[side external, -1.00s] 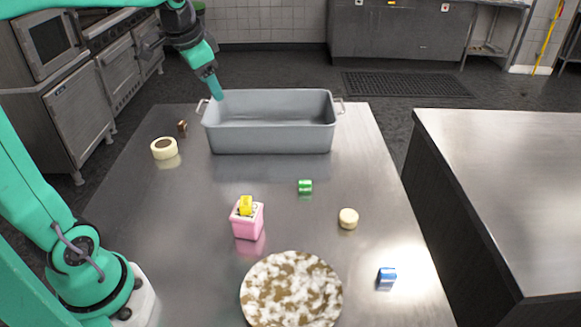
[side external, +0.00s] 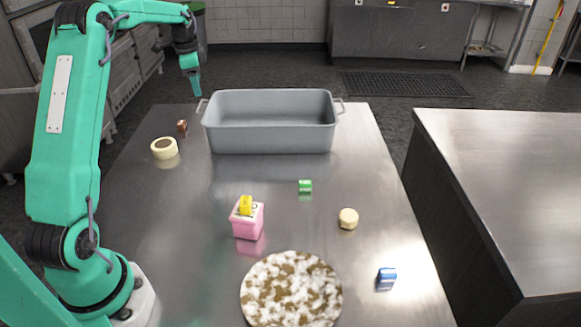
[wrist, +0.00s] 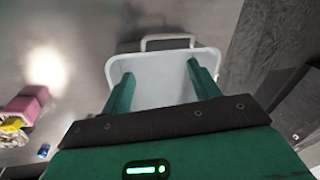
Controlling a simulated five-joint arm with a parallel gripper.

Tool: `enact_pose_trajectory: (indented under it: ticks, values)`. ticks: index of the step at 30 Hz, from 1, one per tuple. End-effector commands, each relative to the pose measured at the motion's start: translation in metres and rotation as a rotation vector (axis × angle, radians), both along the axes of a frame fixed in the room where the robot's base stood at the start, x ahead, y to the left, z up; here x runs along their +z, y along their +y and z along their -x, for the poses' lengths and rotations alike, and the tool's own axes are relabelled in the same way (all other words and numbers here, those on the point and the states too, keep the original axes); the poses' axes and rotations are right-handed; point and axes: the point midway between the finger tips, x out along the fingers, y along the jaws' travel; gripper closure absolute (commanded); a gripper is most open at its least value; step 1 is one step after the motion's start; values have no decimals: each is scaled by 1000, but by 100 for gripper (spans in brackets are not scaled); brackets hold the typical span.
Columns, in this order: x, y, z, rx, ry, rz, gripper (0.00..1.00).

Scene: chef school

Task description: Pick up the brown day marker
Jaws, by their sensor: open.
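The small brown day marker (side external: 182,126) stands on the steel table near its far left edge, left of the grey bin. My gripper (side external: 196,86) hangs in the air above and a little right of it in the side view, near the bin's left handle, apart from the marker. In the wrist view my gripper (wrist: 160,70) is open, with its two green fingers spread and nothing held between them. I cannot make out the brown marker in the wrist view.
The grey bin (side external: 270,139) stands at the table's far end. A cream ring (side external: 164,148) lies close in front of the marker. A pink box (side external: 247,222) with a yellow piece (side external: 246,205), green (side external: 305,186) and blue (side external: 387,275) markers and a round board (side external: 291,290) lie nearer.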

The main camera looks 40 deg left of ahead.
Motion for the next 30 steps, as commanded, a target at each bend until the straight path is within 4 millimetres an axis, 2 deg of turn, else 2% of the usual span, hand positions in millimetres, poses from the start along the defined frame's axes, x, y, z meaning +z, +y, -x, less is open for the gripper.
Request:
enact_pose_trajectory:
  ticks: [1, 3, 9, 15, 21, 26, 30]
  values:
    - [-13, 16, 1, -10, 13, 2, 39]
    - [-26, 34, 2, -29, 25, 0, 39]
    - [-67, 83, 11, -88, 63, 3, 39]
    - [-97, 115, 22, -131, 86, 5, 39]
    - [-107, 124, 26, -149, 94, 6, 39]
    - [-109, 125, 26, -149, 95, 7, 39]
    - [-118, 125, 25, -148, 95, 8, 39]
